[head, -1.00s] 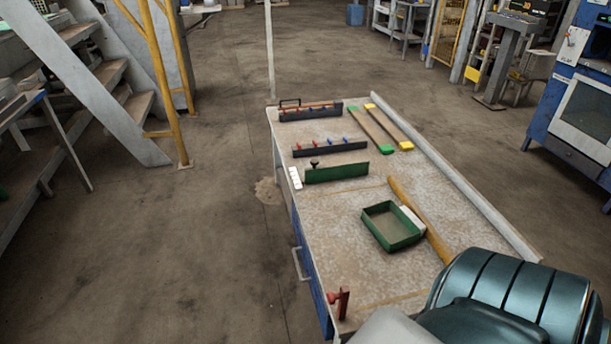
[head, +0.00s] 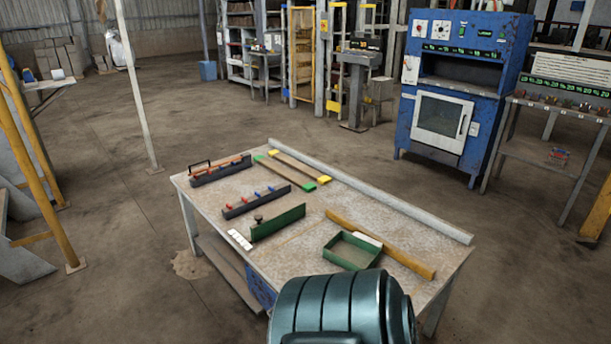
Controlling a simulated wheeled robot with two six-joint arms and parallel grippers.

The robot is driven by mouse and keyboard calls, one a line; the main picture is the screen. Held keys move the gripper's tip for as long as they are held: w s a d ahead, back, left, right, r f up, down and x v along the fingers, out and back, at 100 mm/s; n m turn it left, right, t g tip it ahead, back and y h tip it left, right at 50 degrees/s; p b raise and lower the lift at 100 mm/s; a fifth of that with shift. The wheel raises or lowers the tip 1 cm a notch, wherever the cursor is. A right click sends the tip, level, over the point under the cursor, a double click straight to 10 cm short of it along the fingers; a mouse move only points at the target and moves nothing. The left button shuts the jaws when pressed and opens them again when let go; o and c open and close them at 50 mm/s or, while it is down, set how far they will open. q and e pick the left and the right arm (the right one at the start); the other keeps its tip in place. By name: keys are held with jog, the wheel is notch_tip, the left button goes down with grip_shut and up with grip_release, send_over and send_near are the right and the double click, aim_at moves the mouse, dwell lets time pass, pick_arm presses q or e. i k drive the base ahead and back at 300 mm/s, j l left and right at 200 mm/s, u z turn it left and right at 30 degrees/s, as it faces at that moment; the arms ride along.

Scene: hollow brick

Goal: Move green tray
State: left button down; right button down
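The green tray (head: 352,249) is a shallow, open rectangular box with green walls and a brownish inside. It lies flat near the right front end of the workbench (head: 320,205) and looks empty. A long wooden handle with a pale block at its side (head: 400,257) lies close along the tray's far right side. A large teal rounded part of my own body covers the bench's front edge just below the tray. Neither of my grippers is in view.
A green plate with a dark knob (head: 278,222), a dark rack with red and blue pegs (head: 256,201) and a black caddy (head: 220,171) stand left of the tray. Two flat bars (head: 300,165) lie behind. A pale rail (head: 370,190) edges the back. A blue machine (head: 462,85) stands beyond.

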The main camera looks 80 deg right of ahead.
aim_at(346, 250)
jog(key=i+z, duration=0.3)
jog(key=z, duration=0.15)
jog(key=i+z, duration=0.3)
jog(key=z, duration=0.15)
jog(key=i+j+z, duration=0.15)
jog(key=i+z, duration=0.15)
jog(key=z, duration=0.15)
